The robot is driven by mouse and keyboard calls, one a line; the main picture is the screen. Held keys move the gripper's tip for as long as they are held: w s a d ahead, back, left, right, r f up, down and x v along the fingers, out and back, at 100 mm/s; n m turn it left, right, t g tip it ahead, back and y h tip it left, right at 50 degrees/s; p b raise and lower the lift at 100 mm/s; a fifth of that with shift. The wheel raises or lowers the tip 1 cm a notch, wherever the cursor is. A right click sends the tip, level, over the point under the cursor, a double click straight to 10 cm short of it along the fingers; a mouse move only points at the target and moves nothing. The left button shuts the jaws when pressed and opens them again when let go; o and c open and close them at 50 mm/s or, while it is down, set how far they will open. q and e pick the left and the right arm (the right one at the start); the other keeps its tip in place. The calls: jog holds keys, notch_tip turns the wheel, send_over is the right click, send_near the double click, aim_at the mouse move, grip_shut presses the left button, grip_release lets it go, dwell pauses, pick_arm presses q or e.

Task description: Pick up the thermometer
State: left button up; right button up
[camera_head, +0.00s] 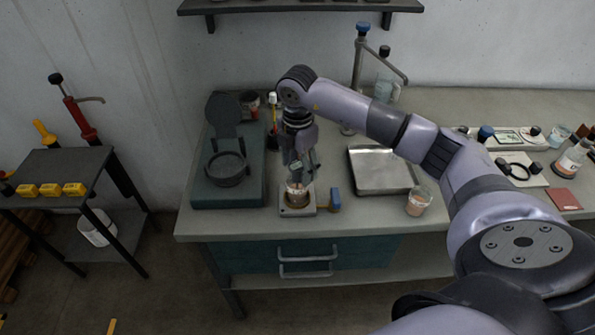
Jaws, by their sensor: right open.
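My right gripper (300,174) points down and is open. It hangs just above a small round cup (298,197) on a pale square base with a blue knob at its right. I cannot make out a thermometer for sure; the gripper covers part of the cup. A thin upright item with a white top (272,100) stands behind and left of the gripper, partly hidden by the arm, and I cannot tell what it is. My left gripper is not in view.
The workbench (240,226) holds a dark green device with a raised lid (222,115) at left, a metal tray (382,186) and a glass beaker (418,202) right of the cup. A clamp stand (358,75) rises behind. A side table with yellow blocks (50,190) stands left.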

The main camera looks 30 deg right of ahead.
jog(key=shift+c, duration=0.6)
jog(key=c, duration=1.3)
